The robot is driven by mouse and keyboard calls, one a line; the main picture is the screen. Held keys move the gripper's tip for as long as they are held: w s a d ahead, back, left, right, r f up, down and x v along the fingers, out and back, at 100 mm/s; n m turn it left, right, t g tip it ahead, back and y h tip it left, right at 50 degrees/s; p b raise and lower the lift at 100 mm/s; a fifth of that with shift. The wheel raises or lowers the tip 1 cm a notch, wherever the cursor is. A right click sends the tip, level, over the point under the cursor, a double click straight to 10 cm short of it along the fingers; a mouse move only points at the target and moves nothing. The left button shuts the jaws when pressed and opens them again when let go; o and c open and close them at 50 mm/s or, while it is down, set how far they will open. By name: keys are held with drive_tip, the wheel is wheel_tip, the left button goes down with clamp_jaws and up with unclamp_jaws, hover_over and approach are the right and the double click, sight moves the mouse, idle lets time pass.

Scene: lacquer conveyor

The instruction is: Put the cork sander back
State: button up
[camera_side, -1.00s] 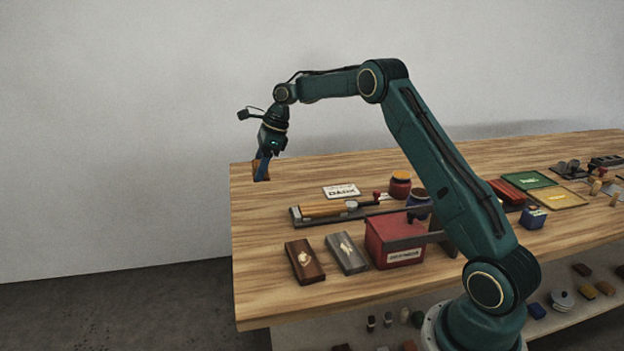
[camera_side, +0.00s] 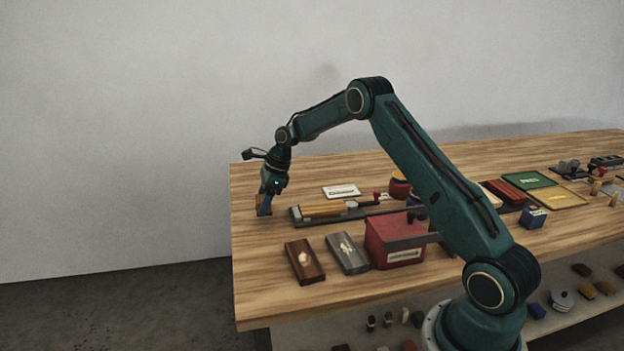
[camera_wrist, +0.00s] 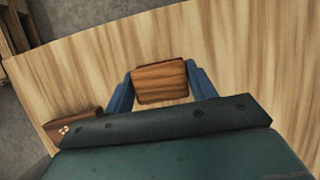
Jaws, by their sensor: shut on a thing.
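My gripper (camera_side: 266,203) is at the left end of the wooden table, its blue fingers pointing down and shut on a small brown block, which I take to be the cork sander (camera_side: 263,206). In the wrist view the block (camera_wrist: 160,82) is wood-brown with a darker top edge and sits squarely between the two blue fingers (camera_wrist: 158,88). In the side view the fingers partly hide it. It is low over the table; I cannot tell whether it touches the wood.
A dark brown case (camera_side: 305,262) and a grey case (camera_side: 347,253) lie toward the front. Right of them stands a red box (camera_side: 395,242). A tray (camera_side: 295,215) with an orange bar (camera_side: 322,208) is just right of my gripper. A white card (camera_side: 341,191) lies behind. Bare wood (camera_side: 258,285) is at front left.

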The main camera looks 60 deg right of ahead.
drive_tip(key=shift+f, duration=1.9)
drive_tip(key=shift+f, duration=0.1)
drive_tip(key=o, duration=1)
drive_tip(key=shift+c, duration=0.2)
drive_tip(key=v, duration=1.2)
